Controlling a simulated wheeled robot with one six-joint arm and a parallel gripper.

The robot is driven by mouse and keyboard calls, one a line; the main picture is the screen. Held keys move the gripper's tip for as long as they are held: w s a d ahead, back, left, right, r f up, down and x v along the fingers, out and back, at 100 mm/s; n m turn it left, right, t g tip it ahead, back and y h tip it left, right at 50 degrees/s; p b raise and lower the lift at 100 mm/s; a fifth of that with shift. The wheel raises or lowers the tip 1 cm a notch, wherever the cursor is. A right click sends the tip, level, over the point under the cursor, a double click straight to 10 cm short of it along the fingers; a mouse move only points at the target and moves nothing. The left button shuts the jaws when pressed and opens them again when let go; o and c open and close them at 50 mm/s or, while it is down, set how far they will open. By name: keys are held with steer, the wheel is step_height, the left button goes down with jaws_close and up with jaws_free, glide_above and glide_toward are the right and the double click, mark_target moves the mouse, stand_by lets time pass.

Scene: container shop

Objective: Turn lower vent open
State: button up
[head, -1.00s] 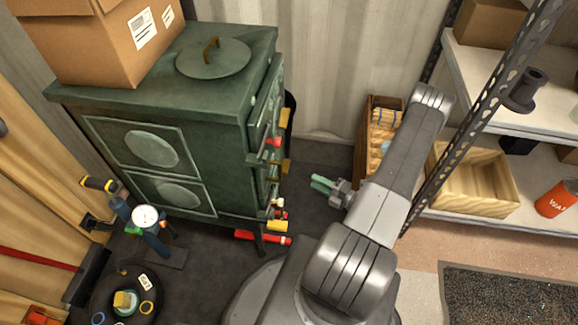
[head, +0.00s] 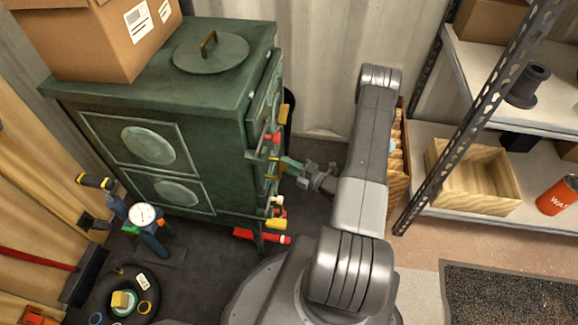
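The green stove (head: 232,130) stands at the left, its front turned to the right and seen nearly edge-on. Small fittings line that front: a yellow handle (head: 284,116) at the top, a red knob (head: 272,137), and lower down a cream knob (head: 276,201) and another yellow handle (head: 276,225). I cannot tell which fitting is the lower vent or how it is set. My gripper (head: 287,164), with green fingertips, is at the middle of the stove front, pointing left. Its tips are close to a brass-coloured fitting; contact and finger gap are unclear.
A cardboard box (head: 95,45) and a round lid (head: 211,54) are on the stove top. A red bar (head: 262,237) sticks out low at the front. A wooden crate (head: 398,165) stands behind my arm. A shelf rack (head: 450,140) rises at the right.

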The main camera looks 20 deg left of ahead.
jaws_close()
steer(key=shift+f+b, duration=0.1)
steer(key=shift+b, duration=0.2)
steer(key=n+b, duration=0.1)
steer(key=b, duration=0.1)
steer(key=n+y+b, duration=0.1)
steer(key=n+b, duration=0.1)
steer(key=shift+f, duration=0.3)
steer(key=shift+w+r+n+g+y+b, duration=0.1)
steer(key=shift+n+g+y+b, duration=0.4)
steer(key=shift+n+b, duration=0.9)
steer(key=shift+w+n+g+y+b, duration=0.1)
steer(key=shift+n+g+y+b, duration=0.2)
steer(key=shift+n+y+b, duration=1.05)
steer(key=shift+r+n+h+p, duration=0.1)
steer(key=shift+n+h+p, duration=0.3)
steer(key=shift+n+h, duration=0.3)
